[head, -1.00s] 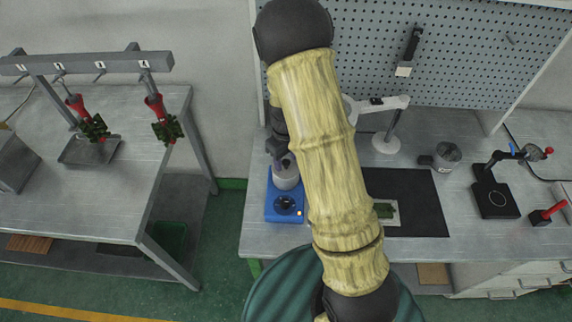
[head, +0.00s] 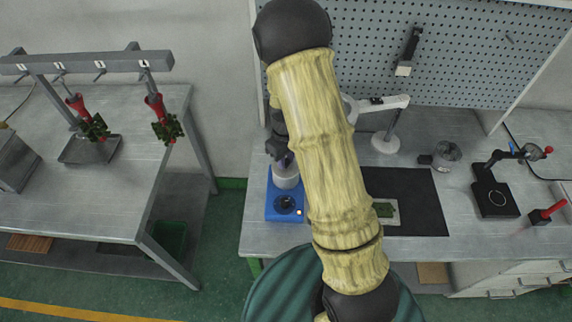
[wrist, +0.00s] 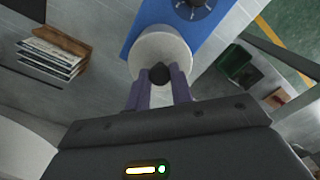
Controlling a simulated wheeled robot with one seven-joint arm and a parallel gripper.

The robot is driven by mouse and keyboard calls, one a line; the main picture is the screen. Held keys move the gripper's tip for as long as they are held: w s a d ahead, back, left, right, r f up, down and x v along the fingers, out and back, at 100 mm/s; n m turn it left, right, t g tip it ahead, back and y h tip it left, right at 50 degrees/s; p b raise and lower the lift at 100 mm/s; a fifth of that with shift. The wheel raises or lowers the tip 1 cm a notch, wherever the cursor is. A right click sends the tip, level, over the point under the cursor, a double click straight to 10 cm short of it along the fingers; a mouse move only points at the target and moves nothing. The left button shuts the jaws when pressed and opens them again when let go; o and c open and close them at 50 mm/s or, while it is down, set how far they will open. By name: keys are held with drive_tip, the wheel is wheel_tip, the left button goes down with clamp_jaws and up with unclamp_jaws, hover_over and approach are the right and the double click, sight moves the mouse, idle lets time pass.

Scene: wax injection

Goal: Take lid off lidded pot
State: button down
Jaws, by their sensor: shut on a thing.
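The lidded pot (head: 286,180) is a pale grey cylinder standing on the blue heater (head: 283,208) at the left of the bench. My gripper (head: 286,160) is over its top, partly hidden behind my arm. In the wrist view the round, pale lid (wrist: 155,45) lies beyond the fingertips. The purple fingers of my gripper (wrist: 159,80) are shut on its dark knob (wrist: 159,74), one finger on each side. I cannot tell whether the lid has come clear of the rim.
A black mat (head: 420,205) with a small green-and-white piece lies right of the pot, partly behind my arm. A white-armed stand (head: 387,140) and a metal can (head: 447,153) stand further right. A pegboard (head: 460,60) closes the back. Another table (head: 60,215) stands left across a gap.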

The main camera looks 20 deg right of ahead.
drive_tip(key=shift+r, duration=0.15)
wheel_tip(320, 180, up, 10)
drive_tip(key=b, duration=0.1)
idle(0.4)
drive_tip(key=shift+f, duration=0.25)
